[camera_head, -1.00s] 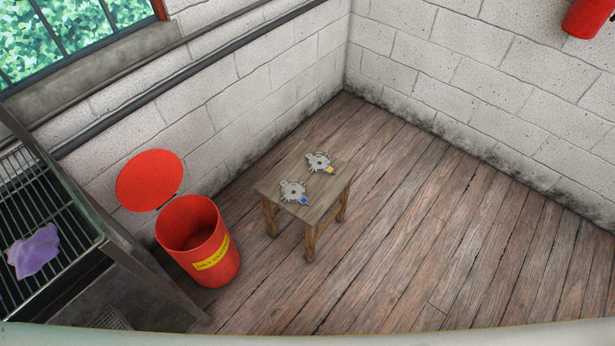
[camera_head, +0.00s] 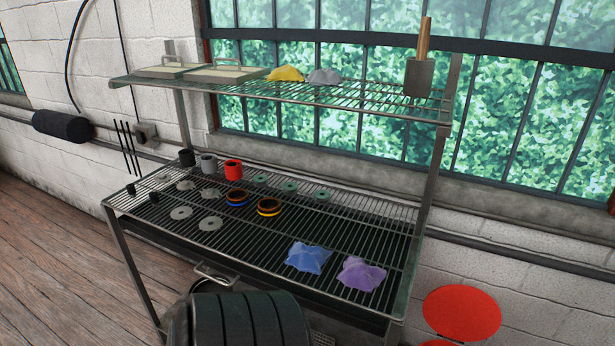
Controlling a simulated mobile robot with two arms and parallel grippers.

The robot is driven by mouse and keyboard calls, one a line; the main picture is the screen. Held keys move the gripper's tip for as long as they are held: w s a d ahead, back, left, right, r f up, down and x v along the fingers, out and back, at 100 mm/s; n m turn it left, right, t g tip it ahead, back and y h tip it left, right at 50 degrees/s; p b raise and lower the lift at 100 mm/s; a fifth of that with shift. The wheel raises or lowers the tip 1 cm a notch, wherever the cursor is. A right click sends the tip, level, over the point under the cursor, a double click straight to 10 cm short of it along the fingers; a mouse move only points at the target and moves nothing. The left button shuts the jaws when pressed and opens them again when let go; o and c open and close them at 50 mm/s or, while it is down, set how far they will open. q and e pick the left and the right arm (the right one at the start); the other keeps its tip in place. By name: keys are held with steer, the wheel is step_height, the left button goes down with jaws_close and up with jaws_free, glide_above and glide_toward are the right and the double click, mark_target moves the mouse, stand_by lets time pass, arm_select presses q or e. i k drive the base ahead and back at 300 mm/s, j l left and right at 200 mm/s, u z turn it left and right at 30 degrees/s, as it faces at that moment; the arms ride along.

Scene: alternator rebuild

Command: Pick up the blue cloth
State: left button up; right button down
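The blue cloth (camera_head: 308,257) lies crumpled on the slatted lower shelf of the metal rack, towards its front right. A purple cloth (camera_head: 361,273) lies close to its right. No gripper of mine shows in the head view. A dark ribbed shape at the bottom covers part of the rack's front.
The rack's lower shelf (camera_head: 350,223) also carries several rings, discs and small cups left of the cloths. A red round lid (camera_head: 462,312) shows at lower right.

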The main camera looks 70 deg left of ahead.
mark_target(305, 258)
steer(key=u, duration=2.2)
